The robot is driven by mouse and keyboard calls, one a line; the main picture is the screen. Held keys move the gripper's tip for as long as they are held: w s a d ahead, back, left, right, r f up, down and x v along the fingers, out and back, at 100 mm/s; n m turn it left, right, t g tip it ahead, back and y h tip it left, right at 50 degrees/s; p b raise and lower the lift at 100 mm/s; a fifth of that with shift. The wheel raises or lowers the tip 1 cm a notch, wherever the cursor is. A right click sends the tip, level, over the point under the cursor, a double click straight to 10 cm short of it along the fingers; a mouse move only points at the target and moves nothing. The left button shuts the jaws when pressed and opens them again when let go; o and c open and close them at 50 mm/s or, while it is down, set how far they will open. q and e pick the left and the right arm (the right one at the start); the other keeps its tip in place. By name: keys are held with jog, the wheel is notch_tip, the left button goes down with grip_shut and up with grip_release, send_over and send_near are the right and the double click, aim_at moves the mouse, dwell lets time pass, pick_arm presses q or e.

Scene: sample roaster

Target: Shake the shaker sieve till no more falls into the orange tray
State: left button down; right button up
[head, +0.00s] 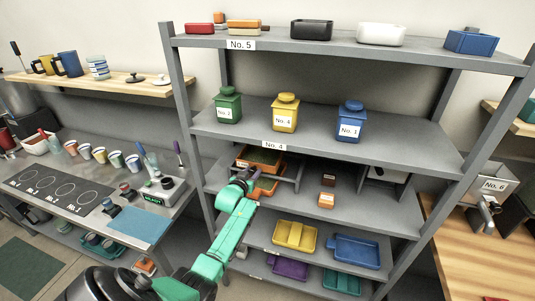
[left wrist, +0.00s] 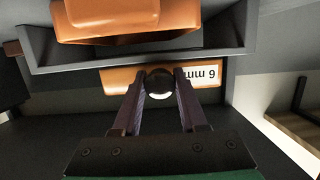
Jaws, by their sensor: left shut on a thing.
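The shaker sieve (head: 262,156) is an orange frame with a darker inside, on the middle shelf of the rack. In the left wrist view its orange front (left wrist: 120,77) carries an upside-down "6 mm" label and a dark round knob (left wrist: 159,82). My left gripper (head: 245,176) is at its front; in the left wrist view its fingers (left wrist: 159,95) are shut on the knob. The orange tray (head: 268,188) is below the sieve, partly hidden by my gripper; it also shows at the top of the left wrist view (left wrist: 120,18). Any contents falling cannot be made out. My right gripper is not visible.
A grey shaker stand (left wrist: 140,50) lies between sieve and tray. Jars, including a yellow one (head: 285,115), stand on the shelf above. Yellow (head: 295,235) and blue (head: 353,251) trays sit below.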

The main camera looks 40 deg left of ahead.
aim_at(263, 170)
pick_arm(q)
jog(key=shift+a, duration=0.2)
jog(key=shift+d, duration=0.15)
jog(key=shift+w+d, duration=0.3)
jog(key=shift+d, duration=0.5)
jog(key=shift+w+d, duration=0.25)
jog(key=shift+d, duration=0.5)
jog(key=shift+c, duration=0.6)
grip_release()
jog(key=shift+s+r, duration=0.1)
jog(key=shift+s, duration=0.1)
jog(key=p+v, duration=0.1)
jog(key=v, duration=0.6)
jog(key=shift+s, duration=0.25)
